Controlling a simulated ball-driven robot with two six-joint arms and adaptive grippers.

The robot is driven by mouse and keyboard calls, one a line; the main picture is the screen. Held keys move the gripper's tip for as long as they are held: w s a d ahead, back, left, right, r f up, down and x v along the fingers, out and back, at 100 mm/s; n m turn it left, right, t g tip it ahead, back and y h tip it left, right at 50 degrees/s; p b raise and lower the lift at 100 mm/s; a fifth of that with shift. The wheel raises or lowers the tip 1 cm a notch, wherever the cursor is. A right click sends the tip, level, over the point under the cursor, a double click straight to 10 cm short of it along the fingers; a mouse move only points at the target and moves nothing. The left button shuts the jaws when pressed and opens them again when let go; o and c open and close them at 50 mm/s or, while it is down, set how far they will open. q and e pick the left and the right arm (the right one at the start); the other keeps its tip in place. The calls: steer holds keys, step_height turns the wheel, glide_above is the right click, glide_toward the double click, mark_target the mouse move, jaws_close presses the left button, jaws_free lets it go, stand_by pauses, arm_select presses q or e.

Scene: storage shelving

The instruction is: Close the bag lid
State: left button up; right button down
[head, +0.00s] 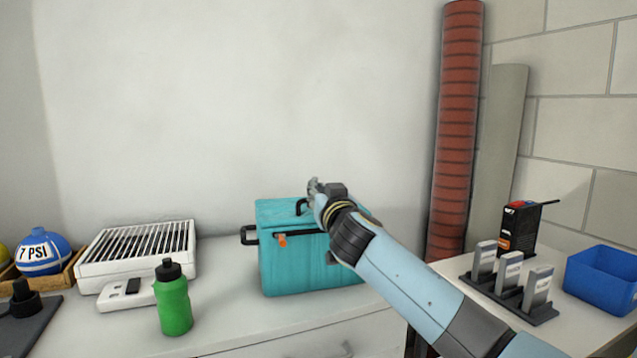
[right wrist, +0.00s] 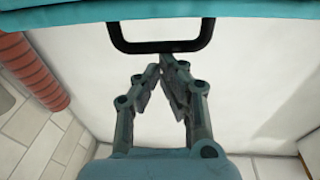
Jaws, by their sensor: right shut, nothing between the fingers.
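A teal bag (head: 300,268) stands upright on the white counter, with a black side handle (head: 249,236) and an orange tag on its front. Its teal lid (head: 278,211) appears to lie flat over the top; my right arm hides the right part, so I cannot tell whether it is fully shut. A black lid handle (head: 299,206) stands beside my right gripper (head: 314,186), which is above the bag. In the right wrist view, the gripper (right wrist: 162,64) has its fingertips together, empty, close to the bottom bar of a black handle (right wrist: 160,47). My left gripper is out of view.
A green bottle (head: 174,303) and a white slatted box (head: 138,250) stand left of the bag. Right are a red ribbed column (head: 456,140), a side table with small grey devices (head: 508,275), a black radio (head: 519,228) and a blue bin (head: 601,283).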

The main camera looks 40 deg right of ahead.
steer(key=shift+r, duration=0.3)
steer(key=s+a+r+p, duration=0.2)
steer(key=s+a, duration=0.1)
steer(key=s, duration=0.6)
steer(key=s+f+g+y, duration=0.1)
steer(key=s+f+g, duration=0.2)
steer(key=f, duration=1)
steer(key=s+f+g+y, duration=0.1)
steer(key=s+f+g, duration=0.2)
steer(key=f, duration=1.1)
steer(key=s+a+f+n+g+y, duration=0.1)
steer(key=s+f+g, duration=0.1)
steer(key=s+f, duration=0.55)
steer(key=s+a+f+g, duration=0.15)
steer(key=s+f, duration=0.35)
steer(key=f, duration=0.5)
steer(key=s+a+f+n+g+y, duration=0.1)
steer(key=s+f, duration=0.5)
steer(key=s, duration=0.6)
steer(key=s+a+f+n+g+y, duration=0.1)
steer(key=s+f+g, duration=0.3)
steer(key=s, duration=0.8)
steer(key=s+a+f+n+g, duration=0.1)
steer(key=s+a+f+g, duration=0.2)
steer(key=s+f, duration=0.5)
steer(key=s, duration=0.4)
steer(key=shift+s+f+y, duration=0.3)
steer(key=shift+s+y, duration=0.05)
steer(key=shift+y, duration=0.05)
